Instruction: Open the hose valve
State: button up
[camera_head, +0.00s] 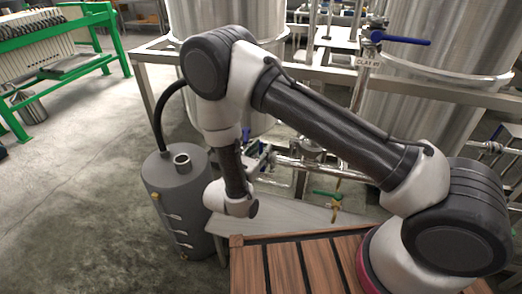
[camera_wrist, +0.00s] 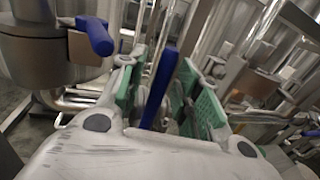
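In the wrist view my gripper (camera_wrist: 168,88) is open, its two green-padded fingers apart. A second blue handle (camera_wrist: 95,37) is at the upper left, by a steel pipe. Small blue handles (camera_head: 252,160) show near my wrist, by the pipework. A green-handled brass tap (camera_head: 328,196) is to their right. Which of these is the hose valve is not marked.
Steel tanks (camera_head: 440,45) on a frame stand behind the pipes. Another blue-handled valve (camera_head: 402,40) is at upper right. A grey canister (camera_head: 178,205) stands left of my wrist, with a black hose above it. A green-framed machine (camera_head: 60,55) is far left.

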grip_shut()
jog(key=shift+d, duration=0.15)
jog(key=shift+s+d+f+m+g+y, duration=0.2)
jog(key=shift+s+d+f+m, duration=0.15)
jog(key=shift+d+m, duration=0.65)
jog(key=shift+s+d+f+m+g+y, duration=0.1)
jog(key=shift+s+d+f+m+y, duration=0.2)
jog(key=shift+d+m, duration=0.75)
jog(key=shift+s+d+f+m+g+y, duration=0.1)
jog(key=shift+s+d+f+m, duration=0.3)
jog(key=shift+m, duration=1.15)
jog(key=shift+o, duration=1)
grip_release()
